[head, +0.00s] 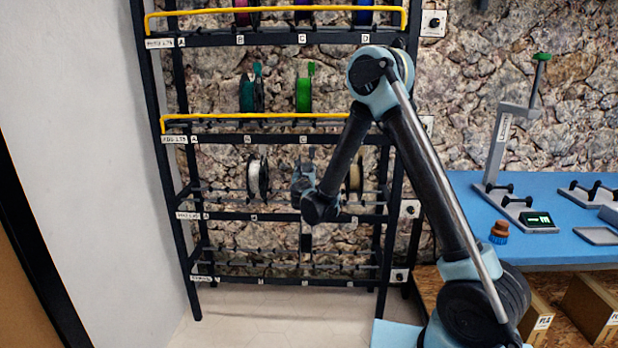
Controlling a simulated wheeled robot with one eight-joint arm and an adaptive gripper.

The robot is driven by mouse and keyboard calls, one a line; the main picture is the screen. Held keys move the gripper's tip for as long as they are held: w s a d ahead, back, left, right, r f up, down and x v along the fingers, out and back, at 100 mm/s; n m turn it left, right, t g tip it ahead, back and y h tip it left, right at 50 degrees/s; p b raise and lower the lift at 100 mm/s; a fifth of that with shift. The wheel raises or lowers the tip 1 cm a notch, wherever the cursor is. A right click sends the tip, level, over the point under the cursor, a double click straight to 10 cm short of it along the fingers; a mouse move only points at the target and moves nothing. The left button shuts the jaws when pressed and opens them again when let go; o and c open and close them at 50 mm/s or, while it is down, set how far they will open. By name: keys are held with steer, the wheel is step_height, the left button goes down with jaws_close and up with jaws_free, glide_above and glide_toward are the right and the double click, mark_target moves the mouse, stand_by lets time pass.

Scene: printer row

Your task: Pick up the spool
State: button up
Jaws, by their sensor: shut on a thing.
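My gripper (307,163) is at the third shelf level of the black rack, between a white spool with black sides (258,180) on its left and a tan spool (354,178) on its right. It is shut on a spool, but my wrist and forearm hide nearly all of what is between the fingers. I cannot tell that spool's colour or whether it is clear of the shelf. The white and tan spools stand upright and apart from my gripper.
The shelf above holds a teal spool (250,92) and a green spool (303,92) behind a yellow bar (240,117). More spools sit on the top shelf. The lowest shelf looks empty. A blue table (460,205) with equipment stands at right. Floor before the rack is clear.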

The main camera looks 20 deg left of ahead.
mark_target(305, 165)
steer(key=shift+r, duration=1.7)
steer(key=v, duration=1.8)
steer(key=shift+a, duration=0.1)
